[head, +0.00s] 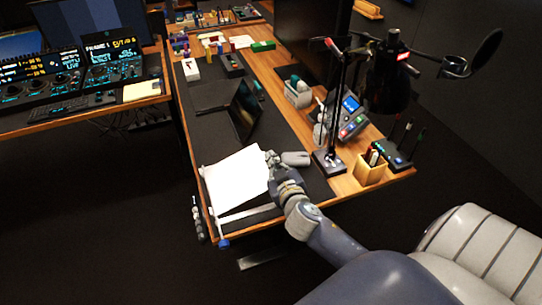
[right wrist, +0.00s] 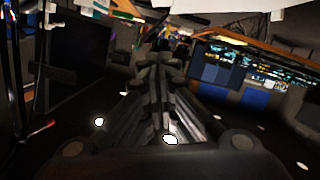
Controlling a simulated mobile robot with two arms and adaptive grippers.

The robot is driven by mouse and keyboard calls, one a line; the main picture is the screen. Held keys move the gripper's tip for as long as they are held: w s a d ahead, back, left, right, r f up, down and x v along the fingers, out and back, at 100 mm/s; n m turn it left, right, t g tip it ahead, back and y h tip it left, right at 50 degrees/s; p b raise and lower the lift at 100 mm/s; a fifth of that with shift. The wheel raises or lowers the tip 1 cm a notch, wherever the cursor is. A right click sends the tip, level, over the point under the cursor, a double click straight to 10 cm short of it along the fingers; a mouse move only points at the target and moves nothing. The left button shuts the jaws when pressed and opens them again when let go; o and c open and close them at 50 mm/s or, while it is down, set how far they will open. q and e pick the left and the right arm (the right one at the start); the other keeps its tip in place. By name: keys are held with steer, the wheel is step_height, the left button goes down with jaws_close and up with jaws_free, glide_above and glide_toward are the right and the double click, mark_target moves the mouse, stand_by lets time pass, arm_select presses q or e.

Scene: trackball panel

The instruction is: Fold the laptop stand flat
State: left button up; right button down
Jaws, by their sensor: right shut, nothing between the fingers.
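A white flat panel (head: 237,178), which appears to be the laptop stand's plate, is at the near end of the desk. It looks tilted, with a pale bar (head: 248,217) along its near side; its hinge and underside are hidden. My right gripper (head: 271,160) is at the panel's right edge, shut and empty. I cannot tell whether it touches the panel. In the right wrist view the closed fingers (right wrist: 160,72) point up the picture, and a white edge (right wrist: 215,7) shows at the top. My left gripper is not in view.
A grey rounded object (head: 296,158) lies just right of my gripper. A black lamp (head: 388,80) on a stand, a control box (head: 348,112) and a wooden pen cup (head: 371,168) stand to the right. A dark propped panel (head: 246,108) stands farther back on the mat.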

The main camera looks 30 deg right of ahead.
steer(key=p+x, duration=0.1)
steer(key=x, duration=0.5)
steer(key=shift+w+d, duration=0.15)
steer(key=shift+w, duration=0.15)
steer(key=f, duration=0.1)
steer(key=d+f, duration=0.1)
steer(key=f, duration=0.1)
steer(key=shift+w+f, duration=0.1)
steer(key=shift+w, duration=0.05)
steer(key=shift+d+f, duration=0.15)
steer(key=shift+f, duration=0.3)
steer(key=shift+m+y, duration=0.3)
steer(key=shift+m, duration=0.5)
steer(key=f+b, duration=0.1)
steer(key=d+f+b, duration=0.1)
steer(key=f+b, duration=0.2)
steer(key=b, duration=0.1)
steer(key=shift+s+d+f, duration=0.3)
steer(key=shift+f, duration=0.05)
steer(key=shift+d+f+b, duration=0.2)
steer(key=shift+f+b, duration=0.2)
steer(key=shift+b, duration=0.05)
steer(key=shift+m, duration=0.3)
steer(key=shift+r, duration=0.1)
